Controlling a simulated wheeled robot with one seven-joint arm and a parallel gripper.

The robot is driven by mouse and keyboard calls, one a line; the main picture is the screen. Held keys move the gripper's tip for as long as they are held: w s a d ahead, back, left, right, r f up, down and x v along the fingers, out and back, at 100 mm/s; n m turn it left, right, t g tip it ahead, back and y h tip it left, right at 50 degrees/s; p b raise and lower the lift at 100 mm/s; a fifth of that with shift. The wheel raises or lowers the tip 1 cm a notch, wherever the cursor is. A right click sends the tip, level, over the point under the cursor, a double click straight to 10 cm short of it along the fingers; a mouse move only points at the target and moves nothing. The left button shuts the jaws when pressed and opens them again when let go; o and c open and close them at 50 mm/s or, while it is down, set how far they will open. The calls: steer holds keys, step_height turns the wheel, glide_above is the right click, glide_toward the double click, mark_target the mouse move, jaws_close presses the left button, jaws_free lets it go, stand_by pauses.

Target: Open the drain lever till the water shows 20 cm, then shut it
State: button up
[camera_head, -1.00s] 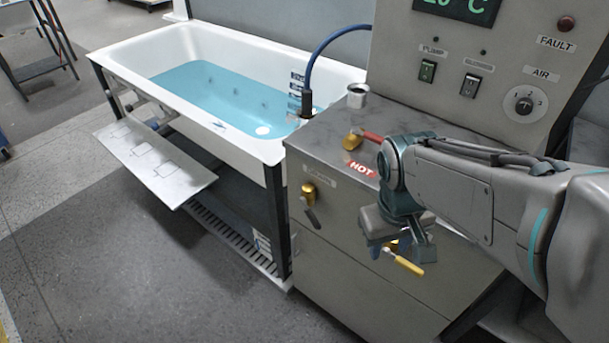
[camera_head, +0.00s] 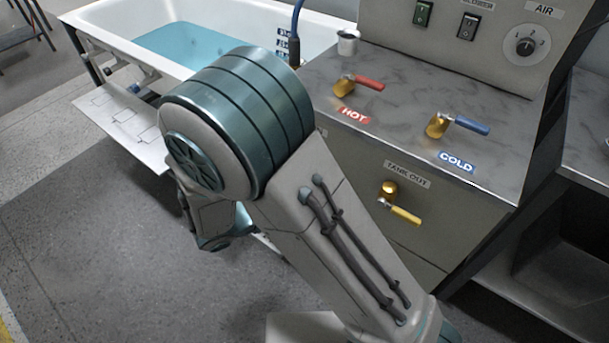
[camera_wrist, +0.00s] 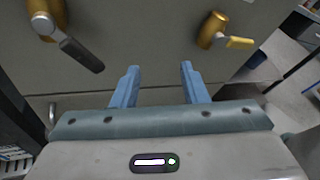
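A black-handled lever on a brass valve (camera_wrist: 80,54) is on the cabinet front at upper left in the wrist view. Its handle slants down to the right. In the head view my arm hides it. My gripper (camera_wrist: 159,84) is open and empty, its two blue fingers below and between this lever and a yellow-handled one, touching neither. The white bathtub (camera_head: 110,14) holds blue water (camera_head: 190,45). Blue depth marks (camera_head: 283,42) show on its inner wall, but the level is too small to read and partly hidden.
A yellow lever (camera_head: 402,212) labelled TANK OUT is on the cabinet front; it is at upper right in the wrist view (camera_wrist: 240,42). Red HOT (camera_head: 368,82) and blue COLD (camera_head: 470,125) levers and a metal cup (camera_head: 347,43) are on the cabinet top. A panel (camera_head: 125,125) juts from the tub.

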steer(key=a+f+n+t+y+b, duration=0.15)
steer(key=a+f+n+t, duration=0.25)
steer(key=a+n+t, duration=0.4)
steer(key=shift+g+y, duration=0.35)
steer(key=shift+g, duration=0.25)
steer(key=b+x, duration=0.1)
steer(key=x, duration=1.2)
steer(key=shift+w+a, duration=0.15)
steer(key=shift+w, duration=0.1)
jaws_close()
